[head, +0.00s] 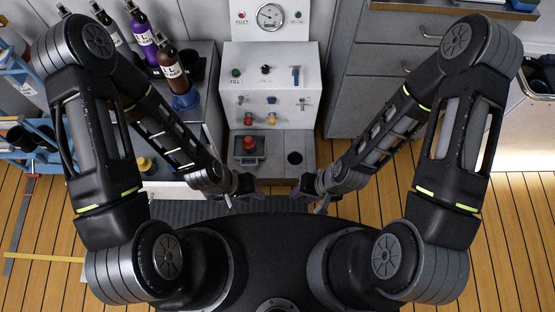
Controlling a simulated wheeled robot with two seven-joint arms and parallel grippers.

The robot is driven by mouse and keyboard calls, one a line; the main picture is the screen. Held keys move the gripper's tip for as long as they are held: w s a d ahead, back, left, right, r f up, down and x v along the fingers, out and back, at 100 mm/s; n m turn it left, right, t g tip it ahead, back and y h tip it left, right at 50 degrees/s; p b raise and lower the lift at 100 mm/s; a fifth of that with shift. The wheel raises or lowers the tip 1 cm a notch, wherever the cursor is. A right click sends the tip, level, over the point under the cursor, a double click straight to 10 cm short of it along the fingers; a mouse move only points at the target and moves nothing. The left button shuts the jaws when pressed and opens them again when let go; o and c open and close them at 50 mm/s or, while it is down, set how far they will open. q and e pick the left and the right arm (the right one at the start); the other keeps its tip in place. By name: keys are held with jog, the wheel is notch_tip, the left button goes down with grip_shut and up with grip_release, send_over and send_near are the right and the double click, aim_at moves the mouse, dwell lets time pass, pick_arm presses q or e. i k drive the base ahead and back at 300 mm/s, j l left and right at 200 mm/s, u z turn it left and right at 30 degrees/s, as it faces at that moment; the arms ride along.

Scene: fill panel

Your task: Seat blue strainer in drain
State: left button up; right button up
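A blue, cup-like piece (185,100) stands on the left counter beside the brown bottle; it may be the strainer, but its form is too small to be sure. My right gripper (307,201) is in front of the ledge below the hole, also with fingers apart and empty.
The white panel (268,77) carries a gauge, knobs and levers. A red knob-like piece (249,143) stands in the dark tray (250,157). Several bottles, including the brown bottle (170,68), crowd the left counter. A yellow piece (145,164) sits at its near end. Grey drawers are at right.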

aim_at(290, 154)
jog(key=j+u, duration=0.15)
jog(key=u, duration=0.2)
jog(key=k+j+u, duration=0.1)
jog(key=u, duration=0.2)
jog(key=j+u, duration=0.35)
jog(key=i+l+z, duration=0.15)
jog(key=l, duration=0.3)
jog(key=l+z, duration=0.15)
jog(key=l, duration=0.25)
jog(key=i+l+z, duration=0.15)
jog(key=l, duration=0.3)
